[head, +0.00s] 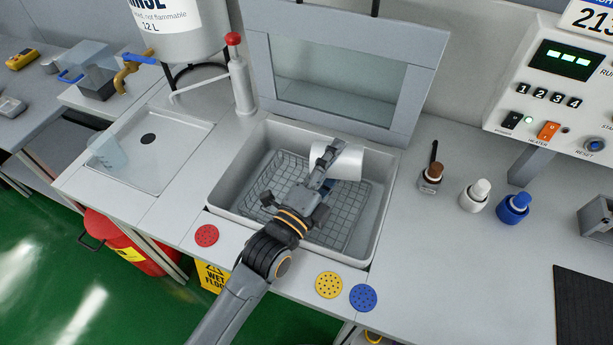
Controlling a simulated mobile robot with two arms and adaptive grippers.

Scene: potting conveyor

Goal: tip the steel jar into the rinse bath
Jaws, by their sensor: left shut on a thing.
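The rinse bath (384,208) is a grey rectangular tub with a wire basket (262,180) inside and a windowed lid (335,80) standing open behind it. My left gripper (331,162) reaches over the bath from the front. It is shut on the steel jar (376,164), a pale shiny cylinder lying on its side over the back right part of the bath. The gripper's fingers cover part of the jar. I cannot see into its mouth or tell whether anything is coming out. My right gripper is not in view.
A red-topped dispenser (240,75) stands behind the bath's left corner. Left is a shallow drain tray (165,165) with a clear beaker (107,152). Several small bottles, including a blue one (513,208), stand to the right, below a control panel (560,85). Coloured discs lie along the front edge.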

